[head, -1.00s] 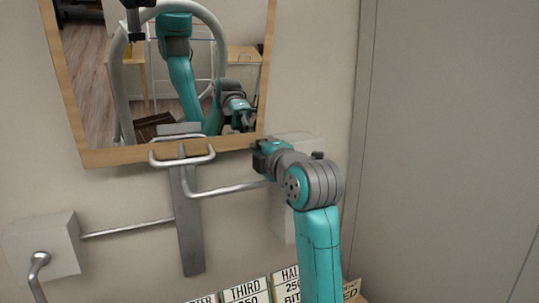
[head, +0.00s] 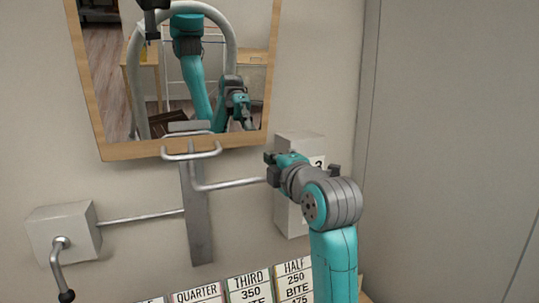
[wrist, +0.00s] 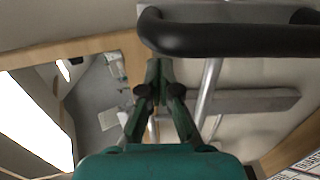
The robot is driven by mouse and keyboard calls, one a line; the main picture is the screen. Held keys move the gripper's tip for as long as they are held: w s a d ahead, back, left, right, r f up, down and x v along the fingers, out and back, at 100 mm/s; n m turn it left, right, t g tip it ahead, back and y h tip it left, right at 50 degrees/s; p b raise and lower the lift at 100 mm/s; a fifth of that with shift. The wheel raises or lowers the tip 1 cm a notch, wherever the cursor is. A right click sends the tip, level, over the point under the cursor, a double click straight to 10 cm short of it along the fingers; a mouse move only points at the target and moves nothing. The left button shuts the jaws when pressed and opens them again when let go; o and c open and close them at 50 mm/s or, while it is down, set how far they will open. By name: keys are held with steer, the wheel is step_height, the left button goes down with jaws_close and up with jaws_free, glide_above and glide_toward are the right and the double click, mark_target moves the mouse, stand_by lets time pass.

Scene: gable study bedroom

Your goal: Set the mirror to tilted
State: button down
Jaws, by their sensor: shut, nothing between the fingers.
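The mirror (head: 182,151) has a pale wooden frame and hangs on the wall at upper left in the head view. Its glass reflects my arm. A metal loop handle (head: 191,156) sits at its lower edge, in front of a grey upright plate (head: 197,225). Whether the mirror leans forward is hard to tell. My gripper (head: 270,167) is shut and empty, just right of and below the mirror's lower right corner, near the right end of a metal rod. In the wrist view the closed fingers (wrist: 161,80) show in front of the mirror's frame (wrist: 88,45).
A white box with a crank (head: 63,235) is on the wall at left. Another white box (head: 297,145) is behind my gripper. Lettered cards (head: 247,287) stand below. A dark rounded bar (wrist: 230,39) crosses the wrist view close up. A plain grey panel fills the right.

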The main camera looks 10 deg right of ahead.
steer(key=f+v, duration=0.1)
steer(key=v, duration=0.6)
steer(key=shift+s+f, duration=0.3)
steer(key=shift+f, duration=0.1)
steer(key=shift+d, duration=0.1)
